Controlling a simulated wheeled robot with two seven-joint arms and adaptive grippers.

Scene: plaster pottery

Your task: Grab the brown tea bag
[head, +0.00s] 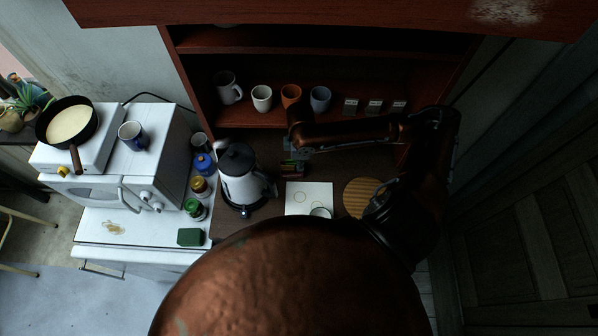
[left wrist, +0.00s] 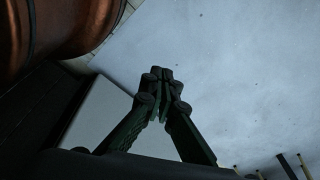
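I cannot single out a brown tea bag for sure in either view. Several small coloured items, reddish and greenish, sit around my right gripper (head: 294,164) on the brown counter, too small to tell apart. My right arm comes in from the right, bends, and its gripper points down at the counter behind the white board. Whether its fingers are open or hold something is too dark and small to see. My left gripper (left wrist: 161,74) shows only in the left wrist view. Its green fingers meet at the tips, with nothing seen between them, above a pale floor.
A white kettle (head: 240,178) stands left of the right gripper, with jars beside it. A white board (head: 308,190) and round wooden board (head: 360,196) lie in front. Cups, including an orange cup (head: 291,94), and three small packets (head: 374,107) stand on the shelf behind.

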